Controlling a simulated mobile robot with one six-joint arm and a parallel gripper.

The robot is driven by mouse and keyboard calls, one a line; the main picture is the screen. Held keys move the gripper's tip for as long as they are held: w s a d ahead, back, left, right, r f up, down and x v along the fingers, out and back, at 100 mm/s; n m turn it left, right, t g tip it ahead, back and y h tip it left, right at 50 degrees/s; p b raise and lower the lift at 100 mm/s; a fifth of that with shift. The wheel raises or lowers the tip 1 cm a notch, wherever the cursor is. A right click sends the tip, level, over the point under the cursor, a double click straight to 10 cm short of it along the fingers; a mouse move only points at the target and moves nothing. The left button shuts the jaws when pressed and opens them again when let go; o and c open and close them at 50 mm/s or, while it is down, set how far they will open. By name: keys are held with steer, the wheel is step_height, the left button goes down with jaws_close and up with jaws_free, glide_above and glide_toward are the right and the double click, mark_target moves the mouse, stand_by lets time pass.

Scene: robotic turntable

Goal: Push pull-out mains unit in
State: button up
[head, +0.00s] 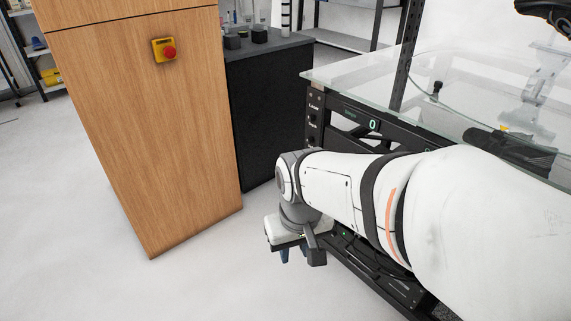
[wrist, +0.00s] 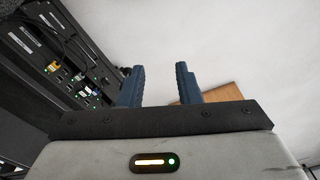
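A black unit with sockets, labels, cables and small green lights, which looks like the pull-out mains unit (wrist: 65,55), fills the left of the wrist view. In the head view a low black panel (head: 375,268) with small green lights shows under my arm; most of it is hidden, and I cannot tell how far it is pulled out. My gripper (wrist: 160,85) has its two blue fingers apart with nothing between them. In the head view my gripper (head: 301,256) points down beside the turntable frame, left of the panel. No contact is visible.
The black turntable frame (head: 345,125) with a glass top (head: 365,75) stands at right. A wooden cabinet (head: 150,130) with a red emergency button (head: 169,52) stands at left, before a dark counter (head: 265,110). The pale floor (head: 215,275) between cabinet and gripper is clear.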

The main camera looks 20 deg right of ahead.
steer(key=shift+d, duration=0.1)
steer(key=w+d+f+m+g+h+b, duration=0.1)
steer(key=w+d+f+m+g+h, duration=0.1)
steer(key=w+d+f+g+h, duration=0.45)
steer(key=w+d+f+m+g+h+b, duration=0.2)
steer(key=d+f+h, duration=0.2)
steer(key=d+f, duration=0.55)
steer(key=w+d+f+n+t+h+b, duration=0.1)
steer(key=w+f+t+h, duration=0.15)
steer(key=f, duration=0.55)
steer(key=w+d+f+n+t+h, duration=0.1)
steer(key=f+t+h, duration=0.1)
steer(key=f+h, duration=0.35)
steer(key=w+f+n+t+h+b, duration=0.1)
steer(key=f+t+h, duration=0.1)
steer(key=f, duration=0.7)
steer(key=b+x, duration=0.2)
steer(key=x, duration=0.6)
steer(key=shift+w+f, duration=0.3)
steer(key=shift+f, duration=0.05)
steer(key=shift+y, duration=0.25)
jaws_close()
